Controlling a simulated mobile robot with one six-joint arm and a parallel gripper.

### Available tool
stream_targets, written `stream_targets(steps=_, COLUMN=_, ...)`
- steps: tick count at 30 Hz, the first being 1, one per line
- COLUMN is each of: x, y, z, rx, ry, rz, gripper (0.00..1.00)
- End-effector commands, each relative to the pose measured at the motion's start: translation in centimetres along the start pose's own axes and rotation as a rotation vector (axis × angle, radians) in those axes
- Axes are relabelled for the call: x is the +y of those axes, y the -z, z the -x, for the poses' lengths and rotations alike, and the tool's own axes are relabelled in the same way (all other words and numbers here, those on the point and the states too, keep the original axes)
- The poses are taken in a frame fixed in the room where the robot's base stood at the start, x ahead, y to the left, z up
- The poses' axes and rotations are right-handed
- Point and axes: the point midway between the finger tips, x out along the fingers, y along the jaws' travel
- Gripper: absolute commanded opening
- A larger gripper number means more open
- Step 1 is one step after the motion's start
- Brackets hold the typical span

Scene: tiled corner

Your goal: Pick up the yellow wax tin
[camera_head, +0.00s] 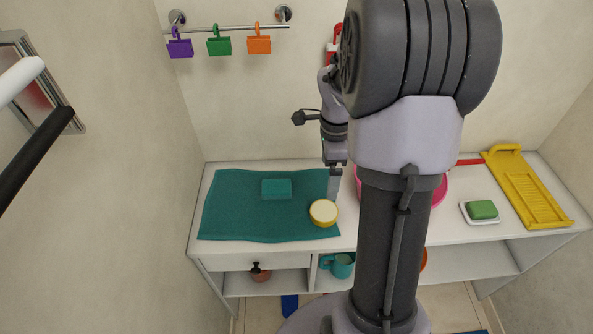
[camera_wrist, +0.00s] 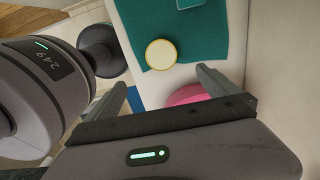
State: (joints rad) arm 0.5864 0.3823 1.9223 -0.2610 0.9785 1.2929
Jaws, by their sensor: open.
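The yellow wax tin (camera_head: 323,212) is a short round tin with a pale cream top. It sits on the right front part of the teal mat (camera_head: 225,222). In the wrist view the tin (camera_wrist: 161,54) lies ahead of my gripper (camera_wrist: 160,88), between the lines of the two spread fingers and apart from them. My gripper (camera_head: 334,183) is open and empty, just up and right of the tin in the head view. My arm hides part of the bench there.
A teal block (camera_head: 276,189) lies on the mat behind the tin. A pink basin (camera_head: 441,190) is partly hidden behind my arm. Green soap on a white dish (camera_head: 466,218) and a yellow washboard (camera_head: 520,187) stand at right. The mat's left side is clear.

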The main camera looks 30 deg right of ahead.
Motion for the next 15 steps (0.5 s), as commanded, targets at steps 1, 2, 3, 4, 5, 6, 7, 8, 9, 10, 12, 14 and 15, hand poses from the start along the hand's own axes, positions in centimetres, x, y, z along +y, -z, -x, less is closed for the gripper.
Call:
stream_targets(steps=1, x=0.1, y=0.0, z=-1.7, rx=0.000, ry=-0.004, rz=-0.002, gripper=1.00)
stream_targets(steps=2, x=0.1, y=0.0, z=-2.7, rx=0.000, ry=-0.005, rz=-0.001, gripper=1.00)
stream_targets(steps=3, x=0.2, y=0.0, z=-4.1, rx=0.000, ry=-0.006, rz=0.001, gripper=1.00)
stream_targets(steps=4, x=0.1, y=0.0, z=-5.1, rx=0.000, ry=-0.005, rz=0.001, gripper=1.00)
stream_targets(steps=5, x=0.1, y=-0.1, z=-6.1, rx=-0.001, ry=-0.005, rz=0.000, gripper=1.00)
stream_targets(steps=6, x=0.1, y=-0.1, z=-7.3, rx=0.000, ry=-0.005, rz=0.001, gripper=1.00)
stream_targets(steps=7, x=0.1, y=0.0, z=-8.1, rx=0.000, ry=-0.004, rz=0.002, gripper=1.00)
stream_targets(steps=8, x=0.1, y=-0.1, z=-8.9, rx=0.000, ry=-0.004, rz=0.002, gripper=1.00)
stream_targets(steps=9, x=0.1, y=-0.1, z=-9.8, rx=0.000, ry=-0.004, rz=0.003, gripper=1.00)
stream_targets(steps=10, x=0.1, y=-0.1, z=-10.4, rx=0.000, ry=-0.003, rz=0.003, gripper=1.00)
stream_targets(steps=12, x=0.1, y=-0.1, z=-11.3, rx=-0.001, ry=-0.002, rz=0.003, gripper=1.00)
stream_targets(steps=14, x=0.1, y=-0.1, z=-11.7, rx=-0.001, ry=-0.002, rz=0.003, gripper=1.00)
stream_targets(steps=15, x=0.1, y=-0.1, z=-12.0, rx=-0.001, ry=-0.002, rz=0.003, gripper=1.00)
